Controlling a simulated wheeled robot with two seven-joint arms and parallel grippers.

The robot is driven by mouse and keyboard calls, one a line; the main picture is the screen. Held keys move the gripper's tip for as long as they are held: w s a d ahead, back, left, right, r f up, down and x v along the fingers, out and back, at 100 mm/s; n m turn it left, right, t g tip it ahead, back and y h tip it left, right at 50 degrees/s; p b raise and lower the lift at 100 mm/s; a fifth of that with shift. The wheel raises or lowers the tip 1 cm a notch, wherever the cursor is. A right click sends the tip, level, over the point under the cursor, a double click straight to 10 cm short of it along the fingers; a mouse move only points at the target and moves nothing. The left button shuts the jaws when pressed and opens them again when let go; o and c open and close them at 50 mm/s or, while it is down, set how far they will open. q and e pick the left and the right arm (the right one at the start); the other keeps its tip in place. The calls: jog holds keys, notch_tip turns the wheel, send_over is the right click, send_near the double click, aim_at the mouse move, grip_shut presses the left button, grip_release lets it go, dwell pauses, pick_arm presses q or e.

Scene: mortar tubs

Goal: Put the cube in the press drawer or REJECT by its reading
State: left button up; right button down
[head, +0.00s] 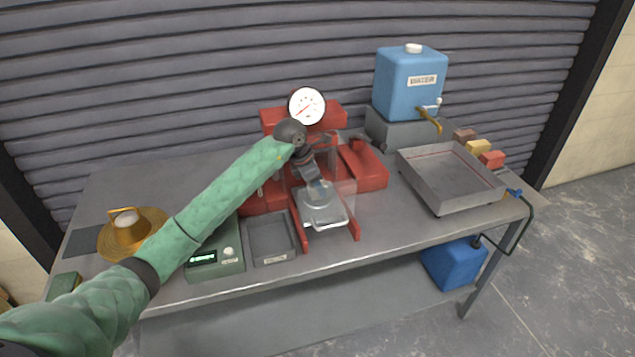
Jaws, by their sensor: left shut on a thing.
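The red press (368,168) stands at the middle of the bench, with a round white dial gauge (306,106) on top. Its grey metal drawer (334,217) is out at the front between red rails. My left gripper (319,189) is over the drawer, shut on a small grey block that looks like the cube (321,191). The fingers hide part of it, and I cannot tell whether it touches the drawer floor. A shallow grey tray (272,257) with a small label, too small to read, sits left of the drawer and looks empty. My right gripper is not in view.
A green scale (228,265) with a lit display stands left of the tray, beside a brass flow cone (118,240). A large metal pan (450,175), a blue water container (410,82) and coloured blocks (478,147) are on the right. A blue jug (452,264) is below.

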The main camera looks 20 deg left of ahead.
pick_arm(q)
jog(key=shift+f, duration=0.25)
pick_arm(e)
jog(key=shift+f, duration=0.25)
pick_arm(q)
jog(key=shift+f, duration=0.1)
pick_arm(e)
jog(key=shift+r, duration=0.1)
pick_arm(q)
jog(key=o, duration=1.2)
jog(key=shift+c, duration=0.2)
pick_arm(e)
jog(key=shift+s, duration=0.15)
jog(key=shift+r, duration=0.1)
pick_arm(q)
jog(key=b+v, duration=0.4)
jog(key=v, duration=0.8)
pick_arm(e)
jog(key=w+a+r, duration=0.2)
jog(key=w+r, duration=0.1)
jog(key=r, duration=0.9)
pick_arm(q)
jog(key=shift+s, duration=0.1)
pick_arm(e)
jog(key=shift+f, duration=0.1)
